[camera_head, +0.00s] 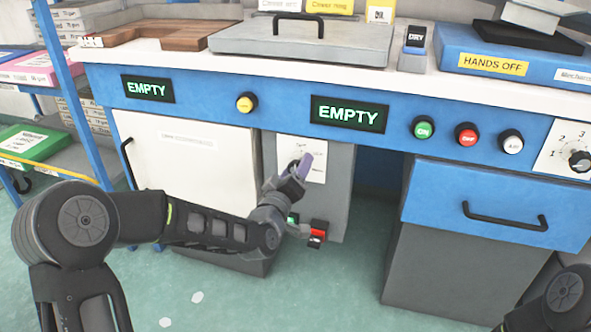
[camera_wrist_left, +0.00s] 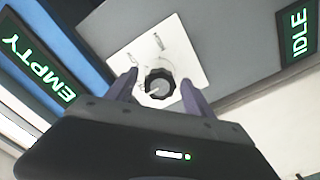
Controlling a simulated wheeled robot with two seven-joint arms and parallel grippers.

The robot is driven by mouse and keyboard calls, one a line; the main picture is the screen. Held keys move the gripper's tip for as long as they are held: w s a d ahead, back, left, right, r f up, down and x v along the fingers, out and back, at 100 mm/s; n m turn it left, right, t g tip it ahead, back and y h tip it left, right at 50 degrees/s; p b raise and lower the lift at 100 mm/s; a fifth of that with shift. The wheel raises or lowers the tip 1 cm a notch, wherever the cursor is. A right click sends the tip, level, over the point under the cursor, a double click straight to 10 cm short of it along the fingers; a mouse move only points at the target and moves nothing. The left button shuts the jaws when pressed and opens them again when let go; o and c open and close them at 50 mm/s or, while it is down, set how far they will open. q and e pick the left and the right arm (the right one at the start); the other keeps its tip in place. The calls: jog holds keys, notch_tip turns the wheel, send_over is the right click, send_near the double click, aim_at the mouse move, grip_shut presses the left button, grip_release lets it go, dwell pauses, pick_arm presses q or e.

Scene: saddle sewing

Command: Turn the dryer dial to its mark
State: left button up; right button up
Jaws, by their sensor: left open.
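A dark ribbed dial with a pale pointer line (camera_wrist_left: 158,88) sits on a white plate (camera_wrist_left: 177,45) with small markings too blurred to read. In the wrist view my left gripper (camera_wrist_left: 159,82) is open, with one finger on each side of the dial; I cannot tell whether they touch it. In the head view my left gripper (camera_head: 304,165) reaches the white plate (camera_head: 290,145) on the grey cabinet front (camera_head: 338,185) and hides the dial. My right gripper is out of view; only part of my right arm shows at the lower right.
Below my gripper is a red switch (camera_head: 318,232). A numbered dial (camera_head: 580,160) and green (camera_head: 424,128), red (camera_head: 467,134) and white (camera_head: 511,141) buttons line the blue panel. A drawer handle (camera_head: 505,217) juts out at right. An IDLE display (camera_wrist_left: 299,38) shows in the wrist view.

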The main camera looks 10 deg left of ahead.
pick_arm(q)
jog(key=s+p, duration=0.2)
jog(key=s, duration=0.5)
jog(key=shift+s+a, duration=0.25)
jog(key=shift+s, duration=0.1)
